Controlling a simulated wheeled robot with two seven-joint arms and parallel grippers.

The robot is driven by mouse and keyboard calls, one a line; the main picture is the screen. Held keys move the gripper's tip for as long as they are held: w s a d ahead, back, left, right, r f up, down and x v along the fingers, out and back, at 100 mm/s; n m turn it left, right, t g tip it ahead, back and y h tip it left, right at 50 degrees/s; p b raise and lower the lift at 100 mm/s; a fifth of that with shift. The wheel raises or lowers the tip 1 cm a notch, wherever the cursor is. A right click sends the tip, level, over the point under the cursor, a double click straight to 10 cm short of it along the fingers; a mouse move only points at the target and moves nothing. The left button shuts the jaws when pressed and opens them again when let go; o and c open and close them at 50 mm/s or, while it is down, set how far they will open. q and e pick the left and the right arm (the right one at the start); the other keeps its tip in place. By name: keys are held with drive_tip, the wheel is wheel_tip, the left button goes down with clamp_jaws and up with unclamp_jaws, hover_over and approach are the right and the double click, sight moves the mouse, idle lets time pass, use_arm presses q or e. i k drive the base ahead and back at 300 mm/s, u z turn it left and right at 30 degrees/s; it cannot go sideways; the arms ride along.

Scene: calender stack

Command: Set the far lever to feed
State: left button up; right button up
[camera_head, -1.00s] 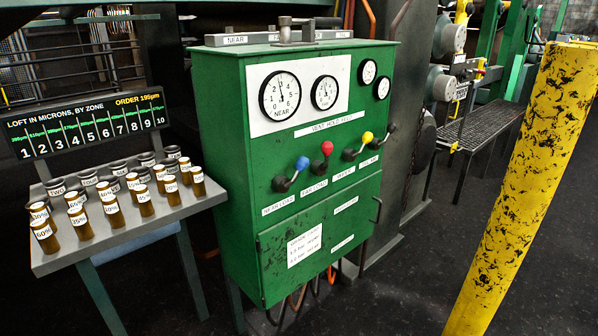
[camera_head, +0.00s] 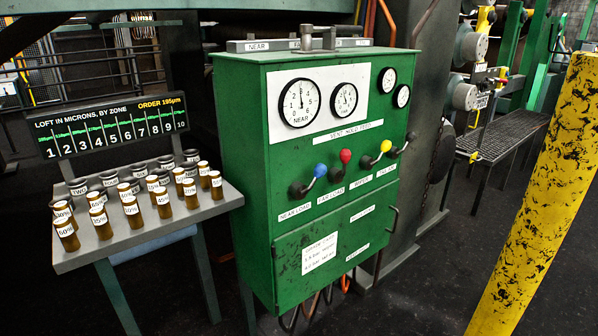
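A green control cabinet (camera_head: 240,180) stands in the middle of the head view. Several levers sit in a row on its front under a strip label (camera_head: 342,132) that seems to read VENT HOLD FEED. The red-knobbed lever (camera_head: 345,157), above a label that seems to read FAR LOAD (camera_head: 330,197), points nearly straight up. The blue-knobbed lever (camera_head: 320,170), above NEAR LOAD (camera_head: 294,212), leans right. The yellow-knobbed lever (camera_head: 385,146) and black-knobbed lever (camera_head: 411,136) also lean right. Neither of my grippers is in view.
Gauges (camera_head: 300,102) sit above the levers. A metal handle (camera_head: 318,30) stands on the cabinet top. At left, a small table (camera_head: 85,262) holds several labelled brown vials below a zone display (camera_head: 105,122). A yellow post (camera_head: 535,190) stands at right. Dark floor lies open between post and cabinet.

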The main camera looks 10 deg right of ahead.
sight(345, 154)
drive_tip(key=k, duration=1.25)
drive_tip(key=z, duration=0.6)
drive_tip(key=i, duration=2)
drive_tip(key=u, duration=0.8)
